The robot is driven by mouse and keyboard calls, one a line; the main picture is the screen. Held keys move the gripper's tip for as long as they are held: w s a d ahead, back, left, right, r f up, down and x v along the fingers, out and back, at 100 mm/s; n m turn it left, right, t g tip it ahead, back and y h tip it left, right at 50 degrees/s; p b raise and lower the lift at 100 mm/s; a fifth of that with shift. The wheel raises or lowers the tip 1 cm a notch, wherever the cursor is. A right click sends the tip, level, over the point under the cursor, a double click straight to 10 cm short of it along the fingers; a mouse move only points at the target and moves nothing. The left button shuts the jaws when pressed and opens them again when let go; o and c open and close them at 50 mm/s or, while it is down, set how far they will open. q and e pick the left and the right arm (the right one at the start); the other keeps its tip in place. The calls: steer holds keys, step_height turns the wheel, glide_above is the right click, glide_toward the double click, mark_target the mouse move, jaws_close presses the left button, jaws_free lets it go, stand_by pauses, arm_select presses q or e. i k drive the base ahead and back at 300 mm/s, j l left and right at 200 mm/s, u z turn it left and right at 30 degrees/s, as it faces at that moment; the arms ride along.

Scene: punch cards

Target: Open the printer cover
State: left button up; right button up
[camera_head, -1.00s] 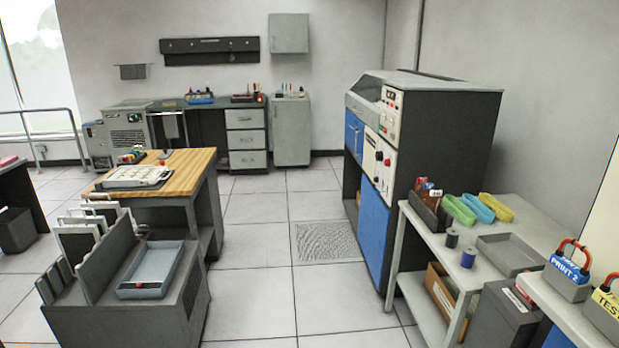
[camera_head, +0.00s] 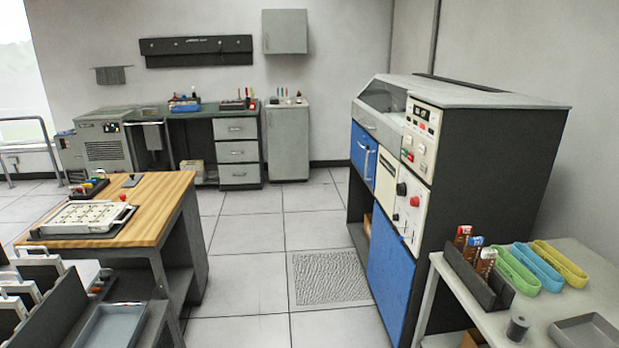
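A tall machine with blue and cream front panels and dark sides, which looks like the printer (camera_head: 500,150), stands at the right of the middle. Its sloped, see-through cover (camera_head: 384,97) at the top left of the machine looks closed. A control panel (camera_head: 421,135) with buttons sits right of the cover, and a knob panel is below it. A blue door with a handle (camera_head: 363,155) is under the cover. Neither of my grippers is in view.
A wooden-topped table (camera_head: 160,195) stands at the left, with a grey rack and tray (camera_head: 112,325) in front. A light table (camera_head: 545,305) with coloured bins is at the lower right. Open tiled floor (camera_head: 240,270) and a textured mat (camera_head: 328,278) lie between.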

mark_target(382, 93)
steer(key=i, duration=2.9)
